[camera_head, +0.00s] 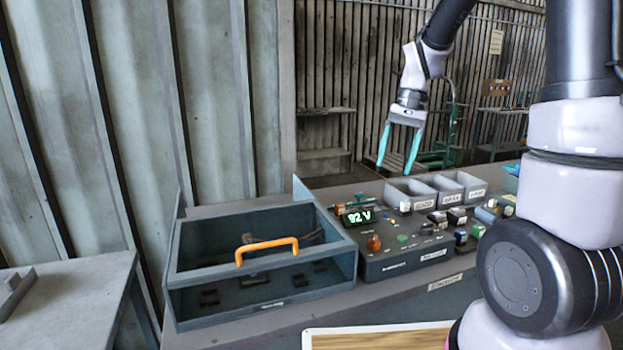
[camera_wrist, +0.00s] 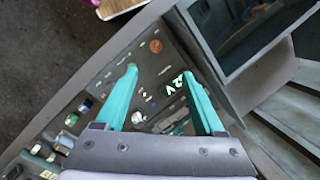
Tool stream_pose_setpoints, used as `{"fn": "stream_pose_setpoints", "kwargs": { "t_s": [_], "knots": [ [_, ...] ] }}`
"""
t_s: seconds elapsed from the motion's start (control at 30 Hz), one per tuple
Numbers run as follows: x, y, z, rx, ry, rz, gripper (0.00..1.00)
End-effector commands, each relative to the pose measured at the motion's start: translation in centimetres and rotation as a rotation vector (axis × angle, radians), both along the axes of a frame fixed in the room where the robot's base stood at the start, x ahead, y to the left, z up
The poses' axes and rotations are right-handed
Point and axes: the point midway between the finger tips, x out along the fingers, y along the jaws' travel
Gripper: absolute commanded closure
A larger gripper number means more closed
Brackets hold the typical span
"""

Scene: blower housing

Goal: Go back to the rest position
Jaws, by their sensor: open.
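My gripper (camera_head: 398,165) has two teal fingers, spread apart with nothing between them. It hangs in the air above the back of the bench, pointing down, over the area near the control panel (camera_head: 378,264) and the grey bins. In the wrist view my gripper (camera_wrist: 165,85) shows its open fingers above the panel, whose green display reads in part between and beside them. In the head view the display (camera_head: 358,216) reads 92 V. My arm comes down from the upper right.
A dark blower housing (camera_head: 345,262) with an orange handle (camera_head: 266,250) stands left of the panel. Grey labelled bins (camera_head: 409,194) stand behind the panel. Several small coloured parts lie right of the display. A side table (camera_head: 75,295) is at far left. Air above the bench is clear.

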Motion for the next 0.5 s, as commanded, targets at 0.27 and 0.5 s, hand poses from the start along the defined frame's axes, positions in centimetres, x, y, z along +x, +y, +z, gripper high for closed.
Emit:
{"fn": "stream_pose_setpoints", "kwargs": {
  "t_s": [0.27,0.5],
  "knots": [
    [-6.2,-1.2,8.1,0.004,-0.301,0.007,0.29],
    [-11.9,-2.0,11.8,-0.020,-0.543,0.009,0.29]
  ]
}}
